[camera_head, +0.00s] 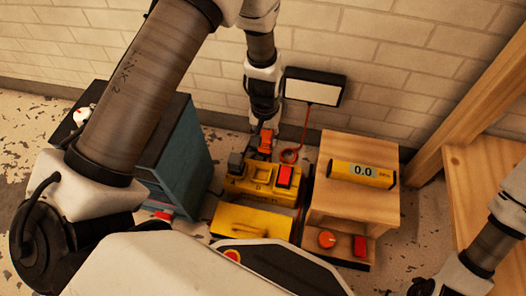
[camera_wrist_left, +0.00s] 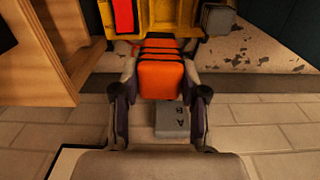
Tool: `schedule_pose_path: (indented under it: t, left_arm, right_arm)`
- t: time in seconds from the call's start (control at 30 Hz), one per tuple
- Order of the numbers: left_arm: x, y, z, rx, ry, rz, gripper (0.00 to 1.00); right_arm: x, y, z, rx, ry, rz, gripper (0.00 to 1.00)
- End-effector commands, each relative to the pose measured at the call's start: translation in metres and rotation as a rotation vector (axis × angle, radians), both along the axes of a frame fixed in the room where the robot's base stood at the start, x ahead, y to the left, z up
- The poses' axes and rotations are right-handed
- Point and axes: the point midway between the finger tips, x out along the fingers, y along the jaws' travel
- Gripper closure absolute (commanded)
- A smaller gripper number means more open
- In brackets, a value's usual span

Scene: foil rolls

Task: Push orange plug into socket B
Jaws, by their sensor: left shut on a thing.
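My left gripper (camera_head: 265,134) reaches down from above and is shut on the orange plug (camera_head: 266,144). In the left wrist view the plug (camera_wrist_left: 161,78) is a rounded orange block with dark bands, between both fingers. The plug is at the back edge of the yellow unit (camera_head: 238,186), whose edge also shows in the left wrist view (camera_wrist_left: 165,14). I cannot tell how deep the plug sits. A grey block lettered A and B (camera_wrist_left: 172,119) shows beyond the plug in the wrist view. Socket B's opening is hidden. My right gripper's fingers are not visible.
A red switch (camera_head: 285,176) stands on the yellow unit, with a grey block (camera_head: 236,160) at its left. A wooden stand (camera_head: 345,206) with a yellow meter (camera_head: 362,173) is close on the right. A blue cabinet (camera_head: 180,160) is left. A red cable (camera_head: 304,130) hangs behind.

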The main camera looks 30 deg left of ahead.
Motion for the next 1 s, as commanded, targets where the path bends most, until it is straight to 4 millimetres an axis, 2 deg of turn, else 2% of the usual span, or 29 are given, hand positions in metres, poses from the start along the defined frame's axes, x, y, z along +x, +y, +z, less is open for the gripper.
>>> schedule_pose_path:
  t: [0.03, 0.13, 0.37, 0.73, 1.0]
  left_arm:
    - [-0.006, 0.002, -0.025, 0.002, 0.004, 0.015, 0.95]
    - [-0.013, 0.006, -0.043, 0.008, 0.001, 0.036, 0.95]
    - [-0.016, 0.007, -0.054, 0.009, -0.001, 0.044, 0.95]
    - [-0.015, 0.007, -0.088, 0.009, -0.001, 0.043, 0.95]
    - [-0.015, 0.007, -0.100, 0.009, -0.001, 0.043, 0.95]
  right_arm:
    - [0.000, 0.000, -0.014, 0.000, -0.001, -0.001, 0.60]
    - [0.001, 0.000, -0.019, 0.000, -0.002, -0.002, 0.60]
    - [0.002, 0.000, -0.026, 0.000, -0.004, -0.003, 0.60]
    - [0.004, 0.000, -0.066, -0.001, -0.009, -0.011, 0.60]
    - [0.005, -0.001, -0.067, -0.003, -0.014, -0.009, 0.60]
